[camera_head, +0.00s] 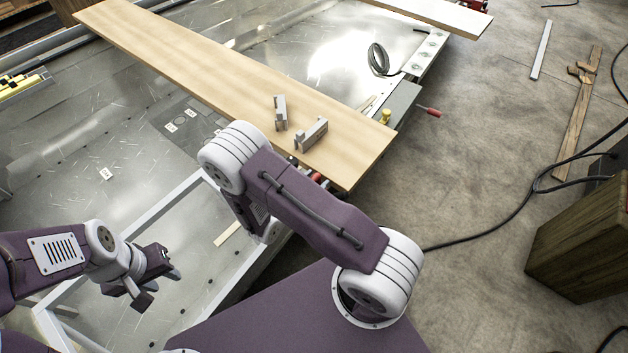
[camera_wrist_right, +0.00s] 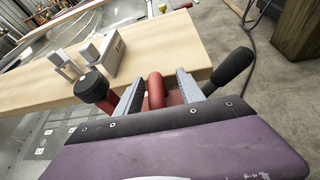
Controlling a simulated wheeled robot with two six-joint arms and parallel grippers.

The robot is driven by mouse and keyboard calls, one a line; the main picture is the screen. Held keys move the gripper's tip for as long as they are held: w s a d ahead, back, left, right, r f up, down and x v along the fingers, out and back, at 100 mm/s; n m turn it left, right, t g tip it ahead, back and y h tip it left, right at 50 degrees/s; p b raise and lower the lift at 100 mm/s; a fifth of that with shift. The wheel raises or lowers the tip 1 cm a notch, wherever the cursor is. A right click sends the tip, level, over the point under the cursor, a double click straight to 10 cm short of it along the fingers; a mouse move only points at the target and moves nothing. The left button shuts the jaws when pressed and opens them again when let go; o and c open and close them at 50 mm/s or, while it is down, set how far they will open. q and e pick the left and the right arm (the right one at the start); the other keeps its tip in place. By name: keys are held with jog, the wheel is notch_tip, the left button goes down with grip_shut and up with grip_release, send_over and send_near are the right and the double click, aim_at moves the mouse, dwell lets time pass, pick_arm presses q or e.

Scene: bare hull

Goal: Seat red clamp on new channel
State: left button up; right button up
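The red clamp (camera_wrist_right: 156,90), with a black knob (camera_wrist_right: 92,87) and a black handle (camera_wrist_right: 232,70), is at the near end of the wooden board in the right wrist view. In the head view only bits of red (camera_head: 317,178) show past my arm. My right gripper (camera_wrist_right: 160,88) is open, its two fingers on either side of the clamp's red bar with small gaps. Whether the clamp rests on the board is unclear. My left gripper (camera_head: 147,282) is apart, over the metal floor at lower left; its fingers look spread and empty. I cannot tell which part is the new channel.
Two grey blocks (camera_head: 281,112) (camera_head: 311,134) stand on the wooden board (camera_head: 220,75). A red-handled tool (camera_head: 428,111) and a yellow knob (camera_head: 386,116) are beyond its end. A black cable (camera_head: 490,235) and a wooden crate (camera_head: 580,240) are at right.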

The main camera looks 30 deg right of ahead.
jog(key=p+v, duration=0.1)
jog(key=v, duration=0.8)
dwell(0.8)
